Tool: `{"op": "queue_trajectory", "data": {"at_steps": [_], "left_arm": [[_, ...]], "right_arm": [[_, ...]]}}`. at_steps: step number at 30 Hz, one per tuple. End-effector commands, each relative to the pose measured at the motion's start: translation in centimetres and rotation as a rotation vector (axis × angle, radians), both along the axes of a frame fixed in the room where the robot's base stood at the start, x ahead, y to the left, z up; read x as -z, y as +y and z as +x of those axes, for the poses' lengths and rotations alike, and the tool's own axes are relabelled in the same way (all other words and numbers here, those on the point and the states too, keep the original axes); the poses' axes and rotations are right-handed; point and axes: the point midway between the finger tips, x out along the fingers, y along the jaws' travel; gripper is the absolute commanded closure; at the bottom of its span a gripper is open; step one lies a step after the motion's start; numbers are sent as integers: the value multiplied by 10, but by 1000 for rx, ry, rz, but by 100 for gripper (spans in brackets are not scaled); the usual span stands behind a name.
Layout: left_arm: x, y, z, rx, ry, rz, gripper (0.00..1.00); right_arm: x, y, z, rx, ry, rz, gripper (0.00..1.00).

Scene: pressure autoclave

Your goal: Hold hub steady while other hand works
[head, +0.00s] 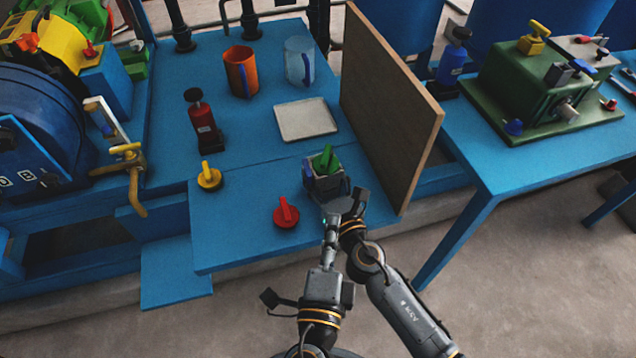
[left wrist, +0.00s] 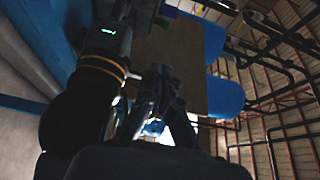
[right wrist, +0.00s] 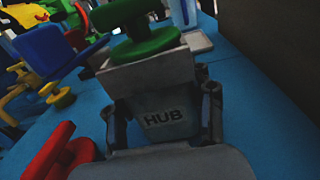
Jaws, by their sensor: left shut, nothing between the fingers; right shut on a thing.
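The hub (head: 328,183) is a small grey block at the front right of the blue bench, against which my right gripper (head: 338,198) is closed. A green valve knob (head: 325,160) sits on its top and a blue knob (head: 307,172) on its left side. In the right wrist view the hub (right wrist: 166,115) shows its HUB label between the two fingers of my right gripper (right wrist: 162,100). My left gripper (head: 331,232) is shut and empty, just below the right one in the head view. Its closed fingers show in the left wrist view (left wrist: 160,85).
A red knob (head: 286,213) and a yellow knob (head: 209,177) lie left of the hub. A brown board (head: 390,110) stands upright to its right. Behind are a white tray (head: 306,119), an orange mug (head: 240,72), a clear mug (head: 300,60) and a red bottle (head: 203,122).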

Motion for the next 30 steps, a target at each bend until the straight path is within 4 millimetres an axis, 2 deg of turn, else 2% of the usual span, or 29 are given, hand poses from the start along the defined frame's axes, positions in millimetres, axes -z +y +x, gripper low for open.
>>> {"op": "queue_trajectory", "data": {"at_steps": [4,8,20,24,30], "left_arm": [[0,-1,4,1,-3,1,100],[-1,-2,20,-1,-5,0,100],[-2,-13,102,2,-5,0,100],[0,10,95,3,-1,4,100],[0,25,92,2,-1,1,100]], "right_arm": [[0,0,0,0,0,0,96],[0,0,0,0,0,0,96],[0,0,0,0,0,0,96],[0,0,0,0,0,0,96],[0,0,0,0,0,0,96]]}}
